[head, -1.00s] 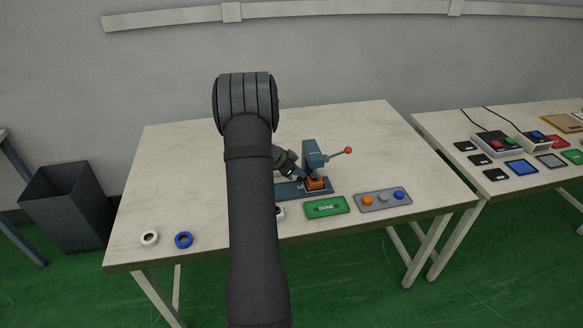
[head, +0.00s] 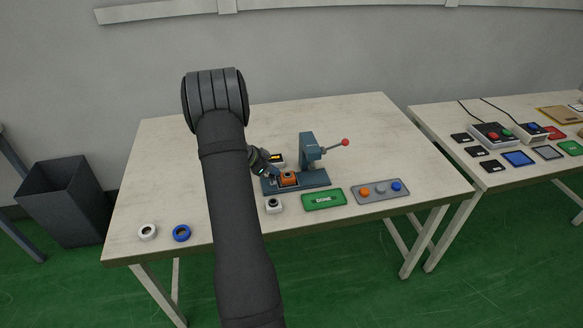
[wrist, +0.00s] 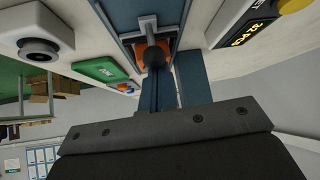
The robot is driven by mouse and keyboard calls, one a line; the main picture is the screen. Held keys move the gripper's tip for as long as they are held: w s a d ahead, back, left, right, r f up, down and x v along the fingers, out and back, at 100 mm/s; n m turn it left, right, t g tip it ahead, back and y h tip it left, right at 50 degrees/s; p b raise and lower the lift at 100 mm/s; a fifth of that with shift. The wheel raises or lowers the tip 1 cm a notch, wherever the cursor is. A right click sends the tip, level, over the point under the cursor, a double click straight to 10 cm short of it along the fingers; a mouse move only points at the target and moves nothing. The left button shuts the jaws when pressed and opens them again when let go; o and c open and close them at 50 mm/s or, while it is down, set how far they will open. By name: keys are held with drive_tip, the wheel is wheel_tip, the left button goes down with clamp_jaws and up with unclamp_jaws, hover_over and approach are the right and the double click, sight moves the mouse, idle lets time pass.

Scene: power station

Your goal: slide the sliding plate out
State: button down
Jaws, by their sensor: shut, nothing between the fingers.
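The press (head: 309,160) stands on a blue base on the table, with a red-tipped lever at its right. The sliding plate, with its orange part (head: 289,179), sits on the base left of the press column, clear of the press head. In the wrist view the orange part (wrist: 165,47) shows behind a grey bar with a dark round knob (wrist: 154,56). My gripper (head: 267,172) is shut and empty, at the left end of the base beside the plate. I cannot tell whether it touches the plate or knob; its fingertips are hard to make out.
A white box with a black top (head: 273,204), a green DONE plate (head: 324,199) and a grey button panel (head: 380,192) line the front. A yellow-lit display (head: 277,158) stands behind the base.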

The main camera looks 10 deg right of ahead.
drive_tip(key=shift+a, duration=1.55)
drive_tip(key=v, duration=0.9)
drive_tip(key=shift+r, duration=0.45)
drive_tip(key=shift+s, duration=0.1)
